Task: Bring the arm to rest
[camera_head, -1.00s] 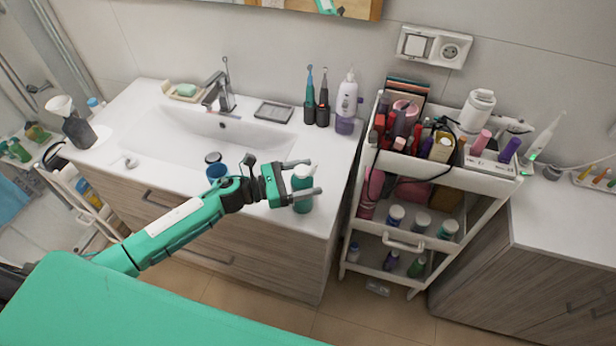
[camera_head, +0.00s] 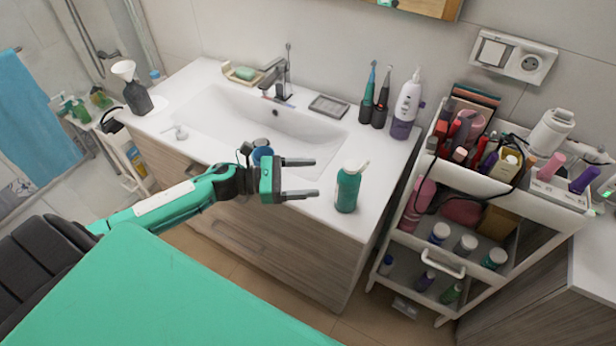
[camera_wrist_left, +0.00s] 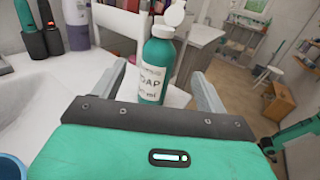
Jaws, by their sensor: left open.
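My left gripper (camera_head: 300,178) is open and empty, held out over the front edge of the white sink counter. The bottle stands upright on the counter, a clear gap beyond the fingertips. In the left wrist view the bottle (camera_wrist_left: 156,70) shows its soap label, ahead of the open fingers (camera_wrist_left: 165,88). My right gripper is not seen in the head view.
A blue cup (camera_head: 262,153) stands on the counter behind the left gripper. Toothbrushes and a white-purple bottle (camera_head: 406,105) stand at the back. A white cart (camera_head: 470,177) full of cosmetics stands at the right. The floor before the cabinet is free.

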